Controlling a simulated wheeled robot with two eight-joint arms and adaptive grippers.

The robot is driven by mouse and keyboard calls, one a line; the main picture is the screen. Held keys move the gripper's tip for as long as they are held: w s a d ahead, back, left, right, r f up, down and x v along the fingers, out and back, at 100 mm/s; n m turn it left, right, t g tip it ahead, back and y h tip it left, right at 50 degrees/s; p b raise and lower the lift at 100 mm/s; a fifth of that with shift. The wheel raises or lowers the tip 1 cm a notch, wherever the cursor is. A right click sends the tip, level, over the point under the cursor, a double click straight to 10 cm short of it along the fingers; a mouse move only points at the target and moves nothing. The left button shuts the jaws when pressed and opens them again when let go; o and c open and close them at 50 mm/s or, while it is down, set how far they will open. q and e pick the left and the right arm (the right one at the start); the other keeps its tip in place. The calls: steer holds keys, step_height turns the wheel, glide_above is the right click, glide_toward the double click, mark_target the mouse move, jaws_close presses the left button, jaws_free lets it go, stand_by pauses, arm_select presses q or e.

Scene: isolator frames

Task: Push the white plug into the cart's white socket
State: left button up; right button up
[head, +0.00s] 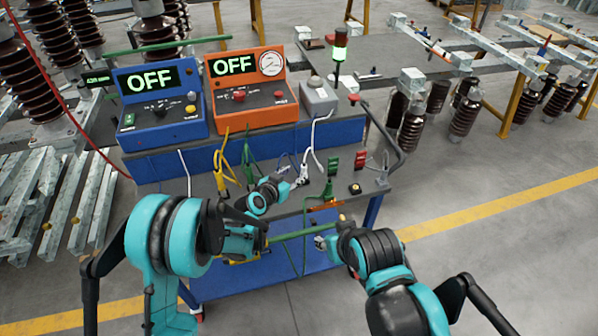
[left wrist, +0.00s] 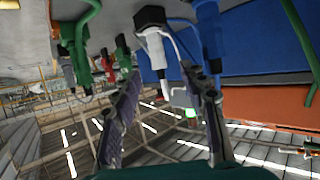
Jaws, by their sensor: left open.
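The white plug (left wrist: 154,48) has a white cable. In the left wrist view its end meets a dark block (left wrist: 150,17) on the cart top; I cannot tell how far it sits in. In the head view the plug (head: 304,173) is small, at the cart's front part. My left gripper (head: 293,184) is just left of it. Its two fingers (left wrist: 168,95) are apart and empty, with the plug beyond their tips, between them. No white socket opening shows clearly. My right gripper (head: 322,241) is low by the cart's front edge, its jaws unclear.
Green (head: 333,163) and red (head: 360,159) connectors stand right of the plug. Yellow clips (head: 222,181) and green cables are to the left. Blue (head: 160,105) and orange (head: 250,92) consoles reading OFF stand behind. A green bar (head: 300,233) crosses in front.

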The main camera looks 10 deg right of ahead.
mark_target(303, 168)
arm_select(q)
steer(key=b+x, duration=0.1)
steer(key=x, duration=0.2)
steer(key=b+x, duration=0.1)
steer(key=x, duration=0.3)
steer(key=shift+d+r, duration=0.15)
steer(key=shift+d, duration=0.15)
steer(key=shift+r, duration=0.1)
